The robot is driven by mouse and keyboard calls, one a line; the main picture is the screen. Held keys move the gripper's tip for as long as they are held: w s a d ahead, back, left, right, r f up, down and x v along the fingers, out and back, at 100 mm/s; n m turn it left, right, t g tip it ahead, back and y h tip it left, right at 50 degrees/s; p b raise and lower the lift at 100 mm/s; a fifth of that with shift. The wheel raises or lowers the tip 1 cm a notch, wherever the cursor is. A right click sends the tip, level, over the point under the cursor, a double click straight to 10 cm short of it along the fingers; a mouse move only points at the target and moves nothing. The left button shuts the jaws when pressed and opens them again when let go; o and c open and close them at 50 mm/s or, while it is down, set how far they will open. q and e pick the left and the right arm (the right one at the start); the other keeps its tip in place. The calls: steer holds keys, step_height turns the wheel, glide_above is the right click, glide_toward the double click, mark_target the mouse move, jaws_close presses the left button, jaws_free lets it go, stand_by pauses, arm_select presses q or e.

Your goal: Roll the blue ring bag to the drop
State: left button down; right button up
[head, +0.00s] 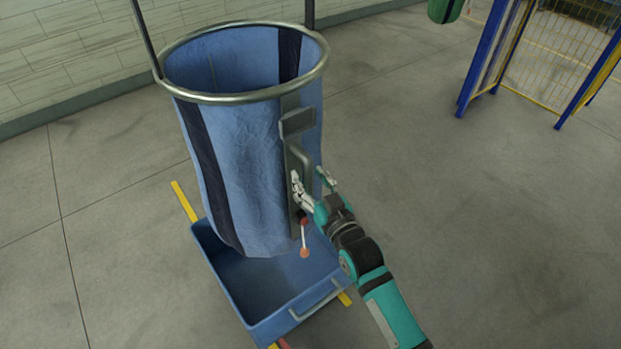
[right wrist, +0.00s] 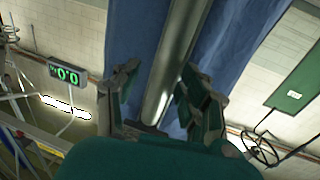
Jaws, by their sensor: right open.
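The blue ring bag (head: 240,150) hangs upright with its mouth held open by a metal ring (head: 243,97). A dark stripe runs down its side. A grey vertical handle (head: 303,160) is on the side facing my right arm. My right gripper (head: 312,180) is open at this handle. In the right wrist view the fingers of my right gripper (right wrist: 160,78) stand on either side of a grey bar (right wrist: 170,55), with blue cloth behind it. I cannot tell whether they touch the bar. My left gripper is not in view.
A blue tray (head: 262,318) with a front handle sits under the bag. A lever with a reddish knob (head: 305,252) is beside the gripper. Floor on both sides is clear.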

steer(key=v, duration=1.1)
steer(key=shift+s+d, duration=0.2)
steer(key=shift+s, duration=0.1)
stand_by(0.5)
steer(key=s+d+f+m+g+h+b, duration=0.1)
steer(key=s+d+f+g+h, duration=0.15)
steer(key=f, duration=0.95)
steer(key=s+d+f+g+h+b, duration=0.1)
steer(key=s+d+f+g, duration=0.15)
steer(key=f, duration=0.95)
steer(key=s+d+f+m+g+h+b, duration=0.1)
steer(key=s+d+f+h, duration=0.2)
steer(key=f, duration=0.9)
steer(key=s+d+f+g, duration=0.3)
steer(key=s+f, duration=0.4)
steer(key=s, duration=0.3)
steer(key=s+d+f+g+h+b, duration=0.1)
steer(key=s+d+f+g, duration=0.2)
steer(key=s+f, duration=0.4)
steer(key=s+d+f+m+g, duration=0.1)
steer(key=s+d+f+g, duration=0.2)
steer(key=s, duration=1.1)
step_height(320, 180, down, 5)
steer(key=shift+s+d+h+b, duration=0.25)
steer(key=shift+d+h+b, duration=0.1)
steer(key=shift+d, duration=0.7)
